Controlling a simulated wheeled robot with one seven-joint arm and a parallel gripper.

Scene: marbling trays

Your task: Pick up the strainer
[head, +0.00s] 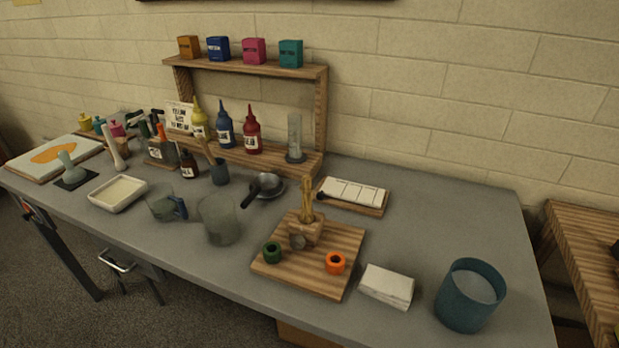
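What looks like the strainer (269,187) is a round metal bowl with a black handle. It rests on the grey table (440,215) in front of the wooden shelf, its handle pointing toward the front left. Whether its bowl is mesh is too small to tell. My gripper is not in view.
A cloudy clear beaker (219,222) and a dark cup (220,173) stand near the strainer. A wooden board (337,272) bears a wooden block and two rings. A lined panel (354,191) lies at right. Bottles stand on the shelf (247,156). The table's right rear is clear.

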